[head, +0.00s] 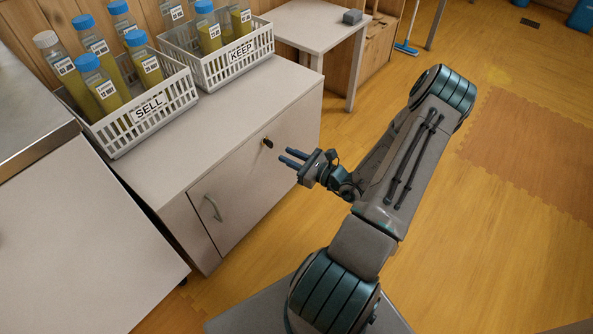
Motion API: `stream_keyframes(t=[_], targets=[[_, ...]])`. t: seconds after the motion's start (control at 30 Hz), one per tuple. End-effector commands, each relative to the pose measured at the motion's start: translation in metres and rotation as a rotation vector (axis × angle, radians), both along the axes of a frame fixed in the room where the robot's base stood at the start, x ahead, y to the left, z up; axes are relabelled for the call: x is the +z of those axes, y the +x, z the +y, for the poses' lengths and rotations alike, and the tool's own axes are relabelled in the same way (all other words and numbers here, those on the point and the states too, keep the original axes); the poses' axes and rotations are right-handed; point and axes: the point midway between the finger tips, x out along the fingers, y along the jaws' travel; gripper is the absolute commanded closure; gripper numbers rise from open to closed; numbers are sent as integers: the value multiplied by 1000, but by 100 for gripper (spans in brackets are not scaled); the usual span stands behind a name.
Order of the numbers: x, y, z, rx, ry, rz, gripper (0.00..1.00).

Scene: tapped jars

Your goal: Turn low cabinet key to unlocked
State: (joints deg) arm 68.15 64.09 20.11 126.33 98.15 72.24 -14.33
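The low cabinet (187,163) is pale, with a door that looks closed and a curved handle (213,208) at the door's left. A small dark key or lock (267,143) shows on the cabinet front, near its top. My gripper (291,158) is just right of and slightly below the key in the head view, pointing toward the cabinet front. Its two blue-grey fingers are parted with a visible gap, and nothing shows between them. It appears apart from the key. The key is too small to tell which way it is turned.
On the cabinet stand a crate labelled SELL (118,141) and one labelled KEEP (210,79), both with jars. A small table (303,29) stands behind, with a grey block (352,17) on it. Open wooden floor (420,280) lies right of the cabinet.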

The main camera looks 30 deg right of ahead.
Motion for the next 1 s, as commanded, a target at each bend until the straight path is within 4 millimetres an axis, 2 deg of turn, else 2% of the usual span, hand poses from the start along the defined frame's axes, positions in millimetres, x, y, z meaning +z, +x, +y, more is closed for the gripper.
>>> stream_keyframes(t=[0.03, 0.17, 0.37, 1.0], targets=[[-15, -1, -8, -43, 26, 2, 77], [-26, -1, -18, -100, 56, 7, 77], [-27, 6, -17, -108, 60, 7, 77], [-27, 53, 1, -106, 60, 8, 77]])
